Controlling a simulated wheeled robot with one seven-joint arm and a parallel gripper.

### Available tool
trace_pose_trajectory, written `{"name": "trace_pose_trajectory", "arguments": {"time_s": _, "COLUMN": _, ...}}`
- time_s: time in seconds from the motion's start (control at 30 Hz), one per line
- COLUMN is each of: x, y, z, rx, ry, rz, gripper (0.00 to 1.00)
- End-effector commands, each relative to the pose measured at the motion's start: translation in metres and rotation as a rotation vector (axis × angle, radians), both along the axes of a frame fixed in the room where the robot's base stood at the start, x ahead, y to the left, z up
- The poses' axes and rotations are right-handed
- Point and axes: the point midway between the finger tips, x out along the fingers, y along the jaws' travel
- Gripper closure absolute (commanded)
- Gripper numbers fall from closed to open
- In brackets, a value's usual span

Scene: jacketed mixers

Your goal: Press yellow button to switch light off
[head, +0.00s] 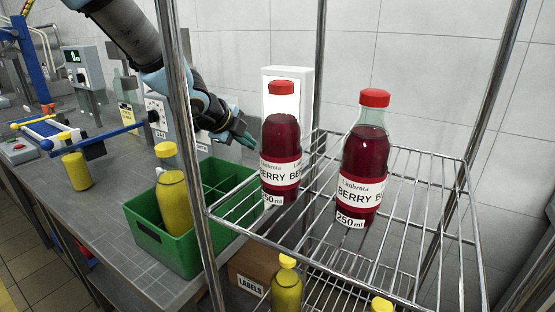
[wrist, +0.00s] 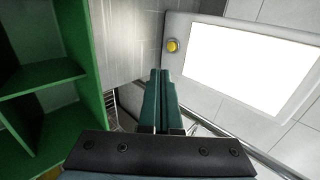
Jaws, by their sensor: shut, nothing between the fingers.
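The yellow button (wrist: 173,45) is a small round knob in a grey ring on the pale frame of a light box (wrist: 210,25). The box's white panel (wrist: 250,65) glows brightly to the right of the button. My gripper (wrist: 160,72) is shut, its green fingers together and empty, with the tips appearing just below and left of the button; a gap seems to show, but depth is hard to judge. In the head view, the light box (head: 305,78) stands behind the bottles, its button hidden. My gripper (head: 246,140) shows left of it, above the green crate's far end.
A wire shelf rack (head: 410,200) holds two red-capped berry bottles, left (head: 281,140) and right (head: 365,160). The green crate (head: 160,240) holds a yellow bottle (head: 173,200); its walls (wrist: 85,60) rise left of my gripper. A metal post (head: 185,130) stands before my arm.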

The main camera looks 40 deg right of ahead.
Motion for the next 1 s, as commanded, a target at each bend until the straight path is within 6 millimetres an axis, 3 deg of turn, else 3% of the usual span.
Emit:
{"name": "trace_pose_trajectory", "arguments": {"time_s": 0.1, "x": 0.0, "y": 0.0, "z": -0.011, "rx": 0.0, "ry": 0.0, "rz": 0.0, "gripper": 1.0}}
{"name": "trace_pose_trajectory", "arguments": {"time_s": 0.57, "x": 0.0, "y": -0.002, "z": -0.013, "rx": 0.0, "ry": 0.001, "rz": 0.001, "gripper": 1.0}}
{"name": "trace_pose_trajectory", "arguments": {"time_s": 0.77, "x": 0.004, "y": -0.018, "z": -0.031, "rx": 0.001, "ry": 0.002, "rz": -0.001, "gripper": 1.0}}
{"name": "trace_pose_trajectory", "arguments": {"time_s": 1.0, "x": 0.013, "y": -0.053, "z": -0.064, "rx": 0.002, "ry": 0.002, "rz": -0.001, "gripper": 1.0}}
